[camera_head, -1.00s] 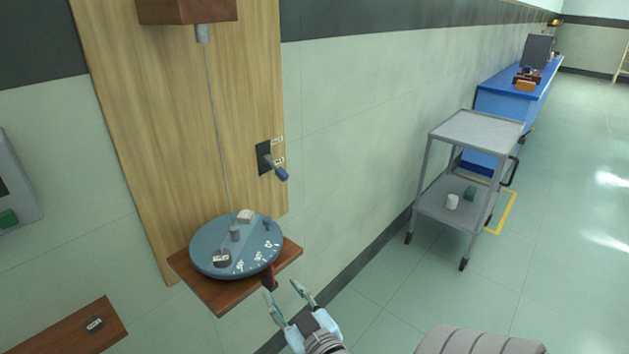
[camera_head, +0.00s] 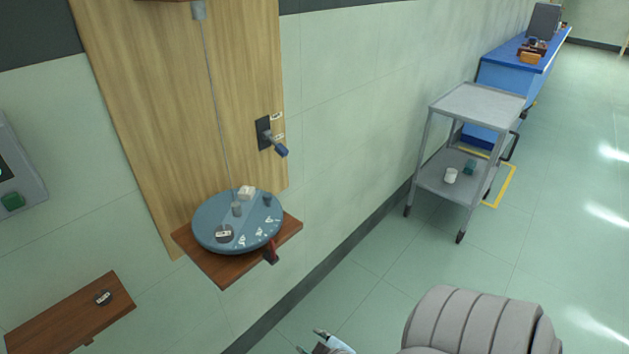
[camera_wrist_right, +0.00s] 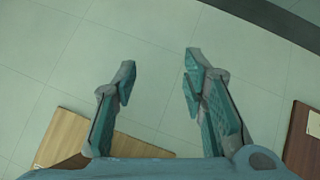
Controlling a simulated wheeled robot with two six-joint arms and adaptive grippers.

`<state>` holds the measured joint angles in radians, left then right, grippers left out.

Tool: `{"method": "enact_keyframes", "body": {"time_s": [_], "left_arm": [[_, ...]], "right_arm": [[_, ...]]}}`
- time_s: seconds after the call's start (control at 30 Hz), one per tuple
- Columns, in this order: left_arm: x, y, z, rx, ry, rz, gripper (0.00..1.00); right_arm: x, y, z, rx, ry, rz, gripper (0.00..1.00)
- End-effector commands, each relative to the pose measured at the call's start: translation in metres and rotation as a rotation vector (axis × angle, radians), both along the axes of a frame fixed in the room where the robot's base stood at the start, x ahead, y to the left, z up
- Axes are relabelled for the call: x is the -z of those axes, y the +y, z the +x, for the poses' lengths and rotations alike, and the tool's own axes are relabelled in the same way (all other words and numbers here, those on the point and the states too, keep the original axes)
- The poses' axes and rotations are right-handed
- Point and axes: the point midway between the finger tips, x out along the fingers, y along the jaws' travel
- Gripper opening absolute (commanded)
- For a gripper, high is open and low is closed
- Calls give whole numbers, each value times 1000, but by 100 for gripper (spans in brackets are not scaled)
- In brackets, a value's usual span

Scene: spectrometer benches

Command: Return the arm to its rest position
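My right gripper (camera_head: 322,342) shows only partly at the bottom edge of the head view, below and to the right of the disc shelf and apart from it. In the right wrist view my right gripper (camera_wrist_right: 158,82) has its two teal-padded fingers spread, with nothing between them. My grey arm link (camera_head: 478,325) fills the bottom right of the head view. My left gripper is not in view.
A blue-grey disc (camera_head: 205,225) with small weights rests on a wooden shelf (camera_head: 217,267) with a red clip (camera_head: 270,252). A lever (camera_head: 276,146) is on the wooden panel (camera_head: 150,130). A grey cart (camera_head: 478,103) stands right; floor before it is clear.

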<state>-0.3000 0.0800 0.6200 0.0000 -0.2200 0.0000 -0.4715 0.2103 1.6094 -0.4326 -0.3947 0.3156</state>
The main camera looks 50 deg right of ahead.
Motion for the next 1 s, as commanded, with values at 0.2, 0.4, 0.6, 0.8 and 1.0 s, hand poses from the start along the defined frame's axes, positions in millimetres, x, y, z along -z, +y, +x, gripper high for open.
{"method": "enact_keyframes", "body": {"time_s": [0.2,0.4,0.6,0.8,1.0], "left_arm": [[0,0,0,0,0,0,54],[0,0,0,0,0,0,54],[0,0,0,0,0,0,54],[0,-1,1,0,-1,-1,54],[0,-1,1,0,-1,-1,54]], "right_arm": [[3,0,-2,-1,9,1,39],[3,0,-2,-1,8,1,39],[3,0,-2,-3,8,-2,39],[63,1,-53,-29,169,18,39],[171,22,-191,76,520,157,39]]}}
